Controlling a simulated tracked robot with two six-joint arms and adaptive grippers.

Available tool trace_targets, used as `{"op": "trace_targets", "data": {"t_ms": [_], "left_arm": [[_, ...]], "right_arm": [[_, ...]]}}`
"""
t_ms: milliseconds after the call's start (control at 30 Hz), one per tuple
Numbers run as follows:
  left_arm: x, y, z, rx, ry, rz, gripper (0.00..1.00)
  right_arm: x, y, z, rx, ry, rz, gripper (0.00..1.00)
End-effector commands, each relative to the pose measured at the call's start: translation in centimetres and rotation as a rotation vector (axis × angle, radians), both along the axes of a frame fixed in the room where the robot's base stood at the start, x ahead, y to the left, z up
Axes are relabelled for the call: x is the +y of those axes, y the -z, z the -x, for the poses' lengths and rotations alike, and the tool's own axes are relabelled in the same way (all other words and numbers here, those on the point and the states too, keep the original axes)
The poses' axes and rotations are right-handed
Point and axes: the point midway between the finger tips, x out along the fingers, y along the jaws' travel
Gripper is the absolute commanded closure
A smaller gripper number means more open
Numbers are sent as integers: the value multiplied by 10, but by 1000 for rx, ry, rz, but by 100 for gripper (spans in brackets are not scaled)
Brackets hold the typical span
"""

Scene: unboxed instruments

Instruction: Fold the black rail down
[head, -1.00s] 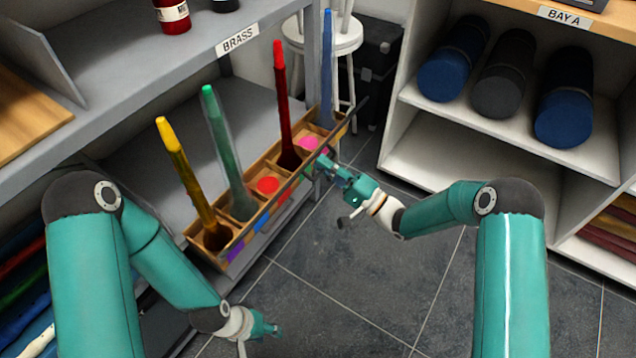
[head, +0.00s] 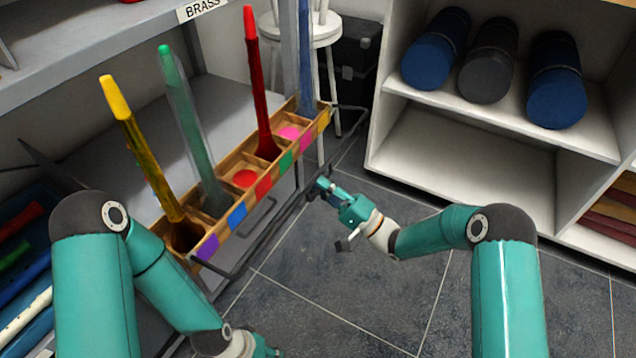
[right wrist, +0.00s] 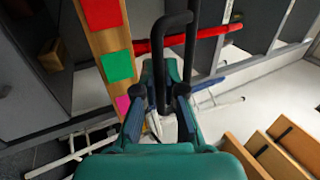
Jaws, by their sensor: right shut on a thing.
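The black rail (head: 281,217) is a thin bar along the front of the wooden rack (head: 225,256). It now stands out in front of and below the rack's coloured squares, with bent ends toward the rack. My right gripper (head: 318,188) is shut on the rail, toward its far end. In the right wrist view the black rail (right wrist: 162,70) passes between the fingers. My left gripper (head: 268,351) is low at the bottom edge, away from the rail and partly cut off; its fingers are too unclear to judge.
Tall yellow (head: 143,150), green (head: 190,130) and red (head: 258,85) tubes stand in the rack, with a blue one (head: 305,60) behind. A white stool (head: 318,32) is at the back. A white shelf (head: 440,145) is right. The floor between is clear.

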Motion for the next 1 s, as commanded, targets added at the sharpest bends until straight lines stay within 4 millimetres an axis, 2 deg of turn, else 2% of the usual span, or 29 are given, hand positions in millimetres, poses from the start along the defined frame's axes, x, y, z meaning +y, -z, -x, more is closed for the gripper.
{"op": "trace_targets", "data": {"t_ms": [200, 667, 700, 833, 1000], "left_arm": [[0, 7, 0, 0, 0, 0, 60], [0, 7, 0, 0, 0, 0, 60], [0, 7, 0, 0, 0, 0, 60], [0, 7, 0, 0, 0, 0, 60], [0, 7, 0, 0, 0, 0, 60]], "right_arm": [[-3, 7, -4, -2, 15, -1, 100], [-4, 8, -4, -2, 18, -1, 100], [-5, 7, -4, -2, 18, -1, 87], [-4, 8, -4, -3, 15, -1, 65], [-3, 8, -2, -2, 11, -1, 65]]}}
